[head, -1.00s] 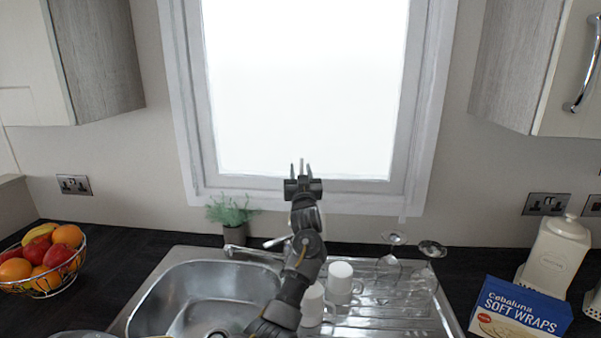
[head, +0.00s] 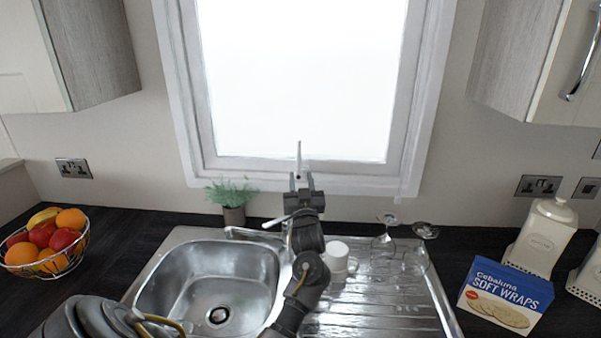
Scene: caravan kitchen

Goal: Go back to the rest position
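My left gripper (head: 301,181) is raised in front of the lower window frame, above the back of the sink. My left arm crosses the right side of the sink basin and hides part of the drainer. Grey parts of my own body show at the bottom left. My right gripper is not in view.
Behind my arm are the steel sink (head: 207,290), a white mug (head: 336,256) and upside-down glasses (head: 414,262) on the drainer. A potted plant (head: 233,215) stands by the window. A fruit basket (head: 46,245) is left; a soft wraps box (head: 505,297) and white canister (head: 541,240) are right.

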